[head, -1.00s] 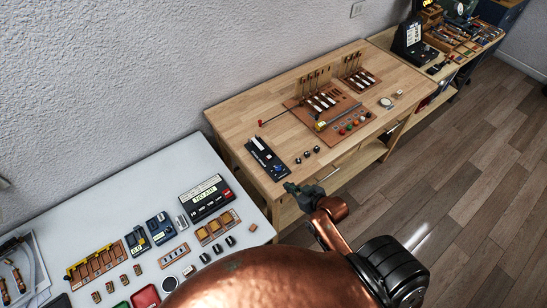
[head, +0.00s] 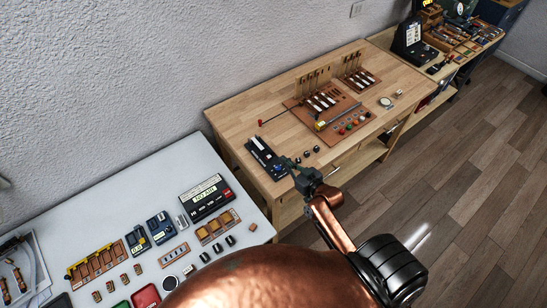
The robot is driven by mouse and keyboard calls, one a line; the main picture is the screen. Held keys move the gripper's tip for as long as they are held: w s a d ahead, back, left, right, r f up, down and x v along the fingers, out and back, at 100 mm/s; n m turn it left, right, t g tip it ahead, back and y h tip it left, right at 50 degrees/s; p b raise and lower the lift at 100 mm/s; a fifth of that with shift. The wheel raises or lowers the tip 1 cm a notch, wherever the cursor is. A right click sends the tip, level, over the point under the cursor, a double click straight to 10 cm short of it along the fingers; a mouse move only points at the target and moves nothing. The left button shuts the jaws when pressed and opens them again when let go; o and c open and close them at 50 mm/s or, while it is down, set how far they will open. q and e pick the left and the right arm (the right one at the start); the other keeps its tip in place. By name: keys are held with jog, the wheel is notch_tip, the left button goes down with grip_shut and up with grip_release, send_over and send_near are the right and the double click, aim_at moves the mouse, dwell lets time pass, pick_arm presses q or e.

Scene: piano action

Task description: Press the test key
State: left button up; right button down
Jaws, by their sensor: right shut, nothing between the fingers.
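A black unit with a long white key on it (head: 259,146) lies at the near left edge of the wooden workbench (head: 235,114). I take this to be the test key; its small lettering is too small to read. My right gripper (head: 286,162) is shut and empty. Its fingertips are at the near right end of the black unit and hide part of it. I cannot tell whether they touch it. My left gripper is not in view.
Several small dark pieces (head: 307,153) sit just right of the gripper. A brown board with white keys and coloured buttons (head: 345,105) stands farther back. A grey table (head: 120,180) with small devices is at the left. Bare wood lies around the black unit.

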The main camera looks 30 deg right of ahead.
jog(key=x, duration=0.8)
jog(key=shift+w+a+f+p, duration=0.1)
jog(key=shift+w+p, duration=0.15)
jog(key=shift+p, duration=0.15)
notch_tip(320, 180, down, 3)
jog(key=shift+s+r, duration=0.15)
jog(key=shift+s, duration=0.05)
jog(key=shift+f, duration=0.6)
